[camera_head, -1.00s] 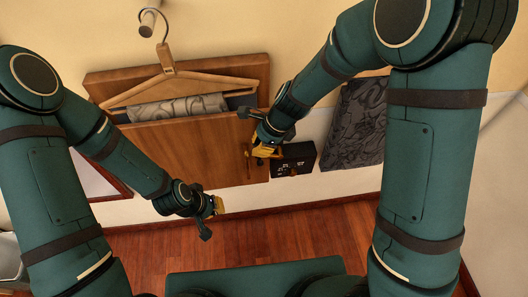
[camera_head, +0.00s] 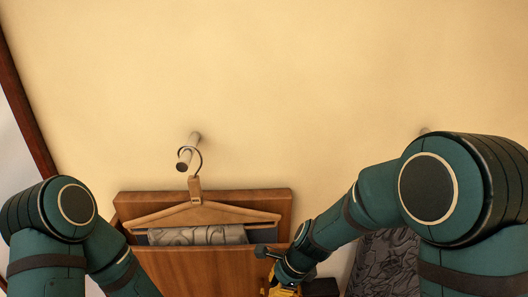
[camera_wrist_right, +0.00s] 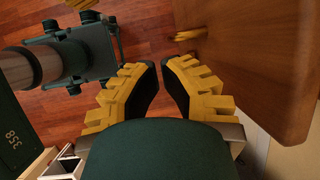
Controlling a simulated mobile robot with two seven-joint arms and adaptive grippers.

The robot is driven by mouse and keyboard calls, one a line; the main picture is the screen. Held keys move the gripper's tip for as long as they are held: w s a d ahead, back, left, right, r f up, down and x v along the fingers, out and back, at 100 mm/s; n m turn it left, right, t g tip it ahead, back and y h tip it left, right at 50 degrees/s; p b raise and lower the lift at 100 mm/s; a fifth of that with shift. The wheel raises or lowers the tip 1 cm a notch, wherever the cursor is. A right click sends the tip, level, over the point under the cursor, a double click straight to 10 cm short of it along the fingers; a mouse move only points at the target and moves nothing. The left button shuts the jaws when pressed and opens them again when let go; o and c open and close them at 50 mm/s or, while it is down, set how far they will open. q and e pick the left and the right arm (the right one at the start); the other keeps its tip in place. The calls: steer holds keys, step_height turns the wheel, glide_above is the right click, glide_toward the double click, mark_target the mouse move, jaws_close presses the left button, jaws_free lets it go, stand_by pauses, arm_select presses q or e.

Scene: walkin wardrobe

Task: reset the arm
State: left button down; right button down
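My right arm comes in from the right in the head view, and its gripper (camera_head: 284,292) is cut off by the bottom edge, in front of the wooden cabinet (camera_head: 190,272). In the right wrist view my right gripper (camera_wrist_right: 161,65) has its two yellow-toothed fingers close together with a narrow gap and nothing between them. The cabinet's wooden side (camera_wrist_right: 265,50) is right of the fingers. My left arm leaves the head view at the bottom left, so its gripper is hidden there. A yellow piece at the wrist view's top edge may be part of my left gripper (camera_wrist_right: 76,8).
A dark patterned item (camera_head: 384,265) is behind my right arm. The wall above is bare.

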steer(key=s+d+f+n+b, duration=0.2)
steer(key=f+n, duration=0.1)
steer(key=f, duration=0.3)
steer(key=s+d+f+n+h+b, duration=0.1)
steer(key=s+d+f+n+b, duration=0.1)
steer(key=f, duration=0.5)
steer(key=s+d+f+n+b, duration=0.2)
steer(key=f+n, duration=0.2)
steer(key=f, duration=0.2)
steer(key=shift+s+d+f+h+b, duration=0.15)
steer(key=shift+d+f+h+b, duration=0.15)
steer(key=shift+d+h+b, duration=0.1)
steer(key=c, duration=1.7)
jaws_free()
steer(key=s+f+n+t+y+b, duration=0.1)
steer(key=s+f+n+b, duration=0.2)
steer(key=f+n, duration=0.3)
steer(key=shift+s+f+n+b, duration=0.3)
steer(key=shift+s+f, duration=0.25)
steer(key=shift+s, duration=0.3)
steer(key=shift+s+a, duration=0.1)
steer(key=shift+a, duration=0.05)
jaws_close()
steer(key=shift+n, duration=0.3)
